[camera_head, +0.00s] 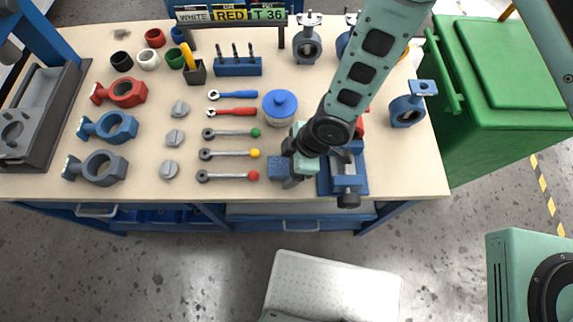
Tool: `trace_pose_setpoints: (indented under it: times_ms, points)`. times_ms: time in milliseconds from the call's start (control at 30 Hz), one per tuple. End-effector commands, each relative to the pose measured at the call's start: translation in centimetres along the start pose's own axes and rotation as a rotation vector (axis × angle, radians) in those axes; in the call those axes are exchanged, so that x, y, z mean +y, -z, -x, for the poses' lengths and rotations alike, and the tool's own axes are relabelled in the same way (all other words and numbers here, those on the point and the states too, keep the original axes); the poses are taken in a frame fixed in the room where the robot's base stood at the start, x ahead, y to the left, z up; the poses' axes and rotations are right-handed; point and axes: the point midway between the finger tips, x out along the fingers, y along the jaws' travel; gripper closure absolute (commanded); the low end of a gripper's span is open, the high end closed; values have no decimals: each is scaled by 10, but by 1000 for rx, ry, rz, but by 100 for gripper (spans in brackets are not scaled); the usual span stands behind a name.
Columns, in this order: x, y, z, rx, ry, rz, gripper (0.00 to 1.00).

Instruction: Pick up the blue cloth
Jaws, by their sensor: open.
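A round white tub (281,118) has a blue top (281,102) with a small bump in the middle; whether this is a lid or cloth I cannot tell. My gripper (284,174) is open, low over the front of the workbench. It is below the tub in the picture and just left of a blue vise (345,175). My arm comes down from the upper right and hides part of the bench behind the vise. Nothing shows held in the gripper.
The workbench (140,185) carries valve bodies in red (119,92), blue (108,127) and grey (96,167) at left. Levers with coloured ends (230,154) lie left of my gripper. A blue tool holder (237,67) stands behind. A green bin (505,100) is at right.

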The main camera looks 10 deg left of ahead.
Motion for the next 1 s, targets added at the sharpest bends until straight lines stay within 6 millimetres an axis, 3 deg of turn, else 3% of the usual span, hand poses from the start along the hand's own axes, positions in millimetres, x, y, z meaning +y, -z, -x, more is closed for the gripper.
trace_pose_setpoints:
  times_ms: [500, 700, 1000]
  points:
    - [0, -1, -3, 0, 0, 0, 20]
    - [0, -1, -3, 0, 0, 0, 68]
    - [0, -1, -2, 0, 0, 0, 72]
